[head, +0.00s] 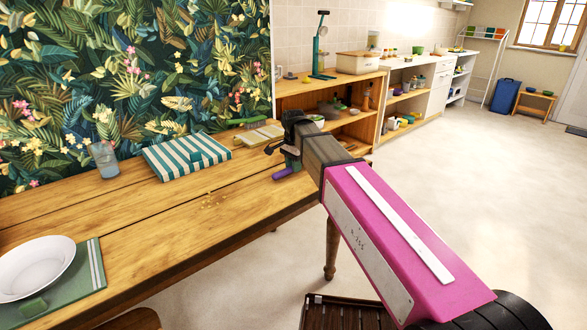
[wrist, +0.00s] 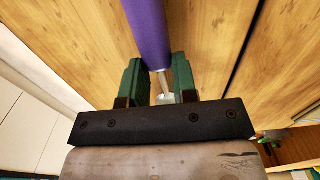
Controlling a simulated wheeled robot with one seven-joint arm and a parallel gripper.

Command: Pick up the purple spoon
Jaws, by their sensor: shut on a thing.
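The purple spoon (wrist: 148,32) shows in the wrist view as a thick purple handle with a thin metal part running between the two green fingers. My gripper (wrist: 158,78) is shut on it. In the head view the purple handle (head: 286,174) sticks out to the left below my gripper (head: 293,160), near the right end of the wooden table (head: 150,225). The spoon's bowl is not clearly visible. I cannot tell whether the spoon touches the table.
A white plate (head: 36,268) is at front left. Wooden shelves (head: 345,115) stand behind my gripper. The table's middle is mostly clear.

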